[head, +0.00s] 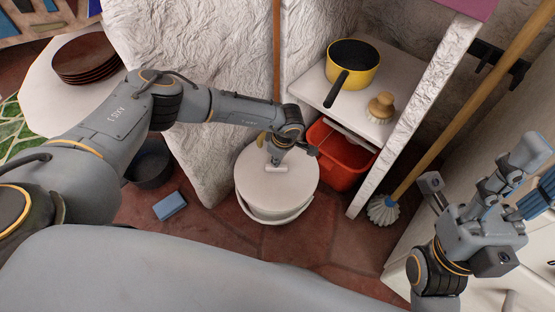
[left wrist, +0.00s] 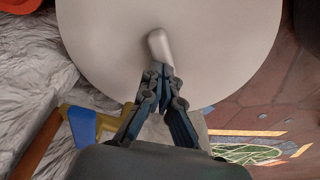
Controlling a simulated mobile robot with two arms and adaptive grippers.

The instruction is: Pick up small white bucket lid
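The small white bucket lid (head: 258,187) is a round off-white disc with a short bar handle. It sits over the white bucket (head: 270,218), whose rim shows below its front edge; whether the two touch is unclear. The lid fills the upper part of the left wrist view (left wrist: 215,45). My left gripper (head: 277,160) reaches down to the handle from above. In the left wrist view its fingertips (left wrist: 160,72) come together at the near end of the handle, apparently closed on it. My right gripper (head: 536,180) is at the right with its fingers apart and empty.
A shelf (head: 312,88) holds a yellow pan (head: 353,63) and a brush (head: 381,107). A red bin (head: 340,155) stands under it, close to the bucket. A blue sponge (head: 170,206) and dark pot (head: 150,165) are on the floor left. A broom (head: 384,210) leans right.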

